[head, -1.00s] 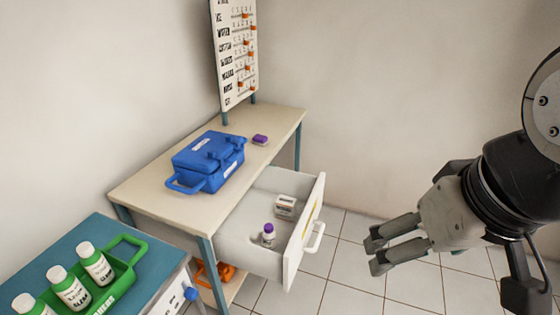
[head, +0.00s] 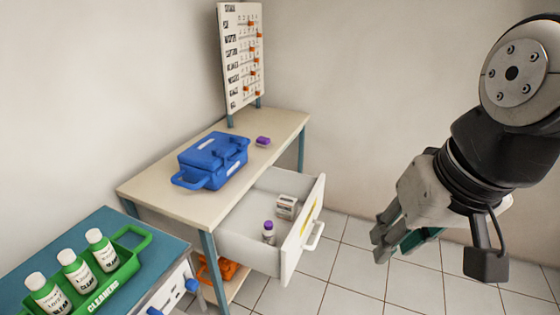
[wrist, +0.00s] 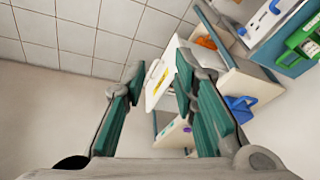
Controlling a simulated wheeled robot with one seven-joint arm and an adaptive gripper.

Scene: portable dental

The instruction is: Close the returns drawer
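The returns drawer (head: 250,240) is pulled out of the cream-topped table in the head view. Its white front has a yellow label and a white handle (head: 315,237). A white box (head: 287,207) and a purple-capped bottle (head: 268,233) stand inside it. My gripper (head: 380,247) is to the right of the drawer front, apart from it and empty. In the wrist view the two green-padded fingers of my gripper (wrist: 157,78) are spread wide, with the drawer front (wrist: 158,80) showing beyond, between them.
A blue case (head: 212,160) and a small purple item (head: 263,142) are on the tabletop (head: 165,195). A blue-topped cart (head: 80,235) with a green caddy (head: 125,262) of white bottles stands at the left. Tiled floor right of the drawer is clear.

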